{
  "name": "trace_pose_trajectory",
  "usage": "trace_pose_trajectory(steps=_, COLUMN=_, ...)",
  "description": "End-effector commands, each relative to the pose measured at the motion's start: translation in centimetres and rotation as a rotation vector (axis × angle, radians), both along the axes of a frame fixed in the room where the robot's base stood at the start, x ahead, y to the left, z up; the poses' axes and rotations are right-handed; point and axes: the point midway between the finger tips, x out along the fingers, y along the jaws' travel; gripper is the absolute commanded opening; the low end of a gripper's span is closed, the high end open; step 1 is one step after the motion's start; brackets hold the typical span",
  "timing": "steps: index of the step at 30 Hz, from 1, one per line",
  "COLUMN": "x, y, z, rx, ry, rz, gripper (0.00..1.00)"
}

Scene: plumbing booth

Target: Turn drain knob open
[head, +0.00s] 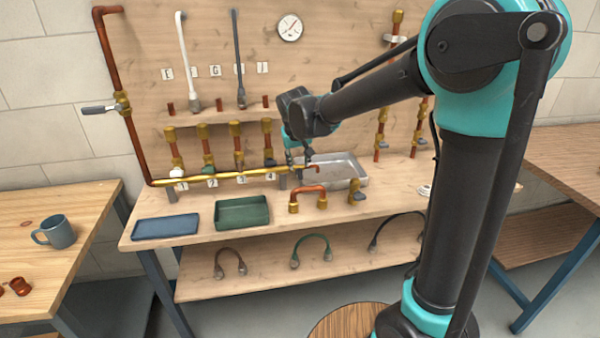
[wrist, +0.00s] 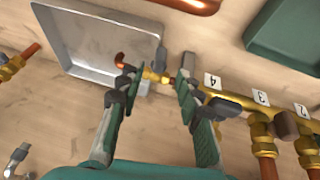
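The brass manifold pipe (head: 225,178) runs along the workbench, and its right end reaches the metal tray (head: 350,171). In the wrist view a small brass drain fitting (wrist: 153,77) sits at that end, with a copper spout (wrist: 120,61) over the metal tray (wrist: 72,44). I cannot clearly make out the drain knob or its angle; it is small and partly behind the fingers. My gripper (head: 298,157) is over this end, pointing down. In the wrist view my gripper (wrist: 157,76) is open, with one finger on each side of the fitting. Contact cannot be told.
Numbered tags, such as tag 4 (wrist: 212,82), and several valves line the manifold. A blue tray (head: 166,226), a green tray (head: 242,212) and a copper U-pipe (head: 308,194) lie in front. A shelf below holds hoses. A mug (head: 56,232) stands on the left table.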

Motion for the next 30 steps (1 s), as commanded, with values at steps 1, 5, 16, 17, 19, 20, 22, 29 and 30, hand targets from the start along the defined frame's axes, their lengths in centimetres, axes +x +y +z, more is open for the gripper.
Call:
trace_pose_trajectory(steps=1, x=0.5, y=0.0, z=-1.0, rx=0.0, ry=0.0, rz=-0.001, gripper=0.35)
trace_pose_trajectory(steps=5, x=1.4, y=0.0, z=-3.1, rx=-0.001, ry=0.0, rz=0.0, gripper=0.35)
trace_pose_trajectory(steps=16, x=2.5, y=-0.1, z=-5.7, rx=-0.001, ry=0.0, rz=0.0, gripper=0.35)
trace_pose_trajectory(steps=17, x=2.5, y=-0.1, z=-5.8, rx=-0.001, ry=0.0, rz=0.0, gripper=0.35)
trace_pose_trajectory(steps=19, x=2.5, y=-0.1, z=-5.8, rx=-0.001, ry=0.0, rz=0.0, gripper=0.35)
trace_pose_trajectory(steps=20, x=2.5, y=-0.1, z=-5.8, rx=-0.001, ry=0.0, rz=0.0, gripper=0.35)
trace_pose_trajectory(steps=22, x=2.5, y=-0.1, z=-5.8, rx=-0.001, ry=0.0, rz=0.0, gripper=0.35)
trace_pose_trajectory(steps=29, x=2.5, y=-0.1, z=-5.8, rx=-0.001, ry=0.0, rz=0.0, gripper=0.13)
trace_pose_trajectory(steps=30, x=2.5, y=-0.1, z=-5.8, rx=-0.001, ry=0.0, rz=0.0, gripper=0.08)
